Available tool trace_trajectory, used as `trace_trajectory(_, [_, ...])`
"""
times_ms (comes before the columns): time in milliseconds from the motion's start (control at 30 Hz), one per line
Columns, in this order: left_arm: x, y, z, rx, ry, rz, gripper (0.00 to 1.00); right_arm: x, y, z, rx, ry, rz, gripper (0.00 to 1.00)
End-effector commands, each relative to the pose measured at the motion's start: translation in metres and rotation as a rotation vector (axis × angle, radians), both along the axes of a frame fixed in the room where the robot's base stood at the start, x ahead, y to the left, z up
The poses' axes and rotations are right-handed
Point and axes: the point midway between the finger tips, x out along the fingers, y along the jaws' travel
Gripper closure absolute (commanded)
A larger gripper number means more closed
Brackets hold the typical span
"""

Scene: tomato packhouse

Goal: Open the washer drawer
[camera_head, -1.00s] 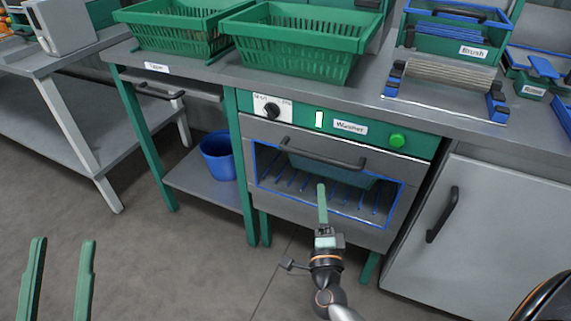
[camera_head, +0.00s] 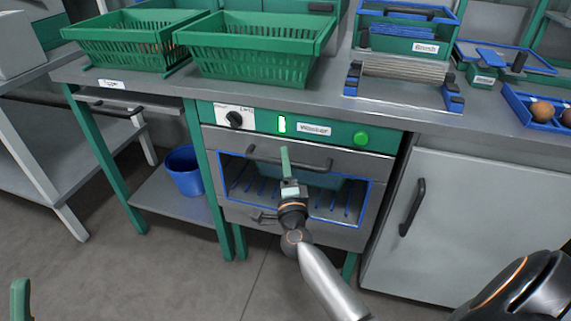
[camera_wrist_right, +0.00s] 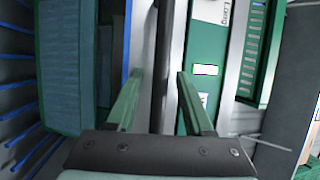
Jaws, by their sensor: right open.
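The washer drawer (camera_head: 222,141) is a grey front with a blue-framed window, below the green panel labelled Washer (camera_head: 313,129). It looks flush with the cabinet, so closed. Its dark bar handle (camera_head: 316,166) runs across the top of the front. My right gripper (camera_head: 285,152) is at the middle of the handle. In the right wrist view the open fingers (camera_wrist_right: 160,76) stand on either side of the handle bar (camera_wrist_right: 161,50), with a gap to each; exact depth is unclear. My left gripper (camera_head: 20,298) shows only one green finger at the bottom left corner.
Green baskets (camera_head: 255,55) and a blue-ended roller rack (camera_head: 405,72) stand on the counter above. A blue bucket (camera_head: 184,172) sits on the shelf to the left. A grey cabinet door (camera_head: 450,225) is to the right. The floor in front is clear.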

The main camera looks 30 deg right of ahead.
Motion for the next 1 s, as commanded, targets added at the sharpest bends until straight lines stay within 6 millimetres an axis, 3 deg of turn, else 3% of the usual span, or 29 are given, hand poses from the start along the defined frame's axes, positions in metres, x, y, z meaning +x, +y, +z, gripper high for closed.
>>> trace_trajectory(267, [-0.0001,-0.0002,0.0000,-0.001,0.001,-0.001,0.50,0.0005,-0.0005,-0.0001,-0.001,0.000,0.000,0.50])
trace_trajectory(700, [0.0000,-0.0003,-0.0002,-0.001,0.002,-0.001,0.50,0.0002,-0.0003,-0.0001,-0.001,0.000,0.000,1.00])
trace_trajectory(1000, [0.0002,-0.0003,-0.0003,-0.001,0.002,-0.001,0.50,0.0002,-0.0002,-0.0003,-0.001,0.000,0.000,1.00])
